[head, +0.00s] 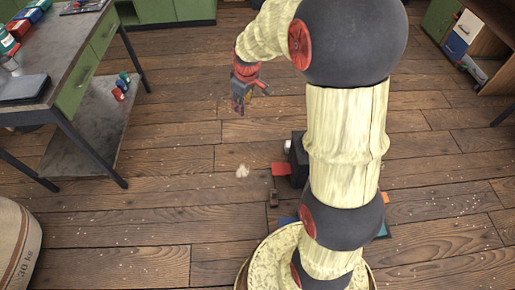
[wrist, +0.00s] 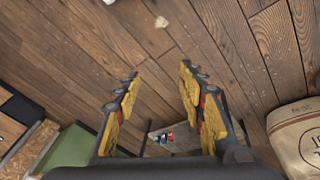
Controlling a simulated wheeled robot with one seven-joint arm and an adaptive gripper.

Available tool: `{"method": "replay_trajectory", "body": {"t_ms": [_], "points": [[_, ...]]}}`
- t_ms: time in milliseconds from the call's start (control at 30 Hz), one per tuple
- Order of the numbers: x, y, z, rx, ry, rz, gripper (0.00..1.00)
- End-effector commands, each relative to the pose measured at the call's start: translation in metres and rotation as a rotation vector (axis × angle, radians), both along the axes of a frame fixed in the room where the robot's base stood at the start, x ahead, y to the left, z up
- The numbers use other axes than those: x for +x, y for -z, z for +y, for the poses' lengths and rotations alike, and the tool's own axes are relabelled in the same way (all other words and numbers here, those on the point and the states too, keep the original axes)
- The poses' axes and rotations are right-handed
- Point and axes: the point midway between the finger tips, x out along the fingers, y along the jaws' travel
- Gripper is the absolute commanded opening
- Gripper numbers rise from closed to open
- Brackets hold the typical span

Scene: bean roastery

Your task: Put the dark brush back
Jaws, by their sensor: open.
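I cannot make out the dark brush for certain in either view. My gripper (head: 240,100) hangs above the open floor to the right of the grey-topped table (head: 62,62) in the head view. In the wrist view my gripper (wrist: 157,80) has its two yellow-padded fingers spread, with nothing between them but the view of the floor. Small red, blue and green items (head: 121,87) sit on the table's low shelf (head: 85,125). They also show small, beyond the fingers, in the wrist view (wrist: 166,137).
Colourful containers (head: 8,42) and a dark flat object (head: 25,86) stand on the tabletop. A sack (head: 14,250) is at lower left. A small pale scrap (head: 243,171) lies on the plank floor. A cabinet (head: 462,40) stands at upper right. The floor between is mostly clear.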

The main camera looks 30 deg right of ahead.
Motion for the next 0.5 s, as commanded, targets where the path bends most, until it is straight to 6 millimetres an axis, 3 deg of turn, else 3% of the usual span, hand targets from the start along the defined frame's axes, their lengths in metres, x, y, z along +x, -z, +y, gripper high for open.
{"method": "replay_trajectory", "body": {"t_ms": [33, 200, 500], "points": [[-0.012, -0.021, 0.009, 0.006, 0.018, -0.019, 0.40], [-0.058, -0.073, 0.037, 0.036, 0.097, -0.062, 0.40], [-0.153, -0.136, 0.078, 0.104, 0.233, -0.135, 0.40]]}}
